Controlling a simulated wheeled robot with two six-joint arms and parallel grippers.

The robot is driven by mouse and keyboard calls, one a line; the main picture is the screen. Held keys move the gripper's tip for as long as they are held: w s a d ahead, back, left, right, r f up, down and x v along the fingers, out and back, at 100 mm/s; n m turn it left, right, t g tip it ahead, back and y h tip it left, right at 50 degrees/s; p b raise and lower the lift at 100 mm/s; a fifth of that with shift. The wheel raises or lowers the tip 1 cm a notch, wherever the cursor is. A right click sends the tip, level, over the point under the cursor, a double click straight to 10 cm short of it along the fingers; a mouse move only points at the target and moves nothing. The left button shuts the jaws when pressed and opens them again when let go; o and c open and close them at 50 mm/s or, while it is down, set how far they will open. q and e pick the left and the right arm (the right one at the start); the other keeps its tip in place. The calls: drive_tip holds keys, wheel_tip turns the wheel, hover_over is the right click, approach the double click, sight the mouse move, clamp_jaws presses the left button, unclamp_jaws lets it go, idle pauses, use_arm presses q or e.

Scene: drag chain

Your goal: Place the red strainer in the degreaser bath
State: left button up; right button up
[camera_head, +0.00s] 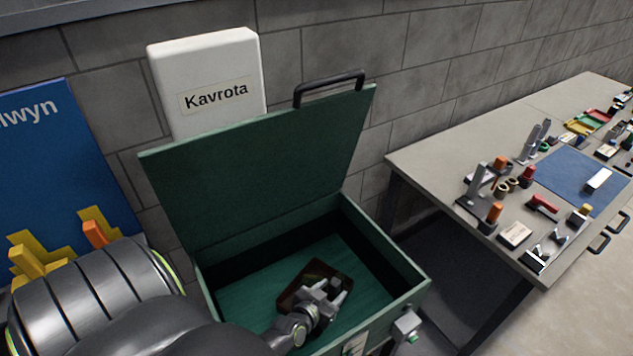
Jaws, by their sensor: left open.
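The degreaser bath (209,290) is a green box with its lid (255,165) raised and its inside showing. A dark reddish-brown, shallow square thing, which looks like the red strainer (316,269), is inside the bath near its middle. My left gripper (334,292) reaches into the bath over the strainer's near side. It is open, and its fingers overlap the strainer in the view; whether they touch it I cannot tell. The gripper hides the strainer's near part. My right gripper is out of view.
The raised lid with its black handle (330,88) stands behind the bath. A workbench (440,160) with many small parts and a blue mat (570,180) is at the right. A white Kavrota box (205,65) is at the wall.

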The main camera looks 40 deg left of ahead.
use_arm(q)
drive_tip(key=v, duration=1)
drive_tip(key=shift+s+b, duration=0.25)
drive_tip(key=shift+b, duration=0.2)
drive_tip(key=shift+r, duration=0.15)
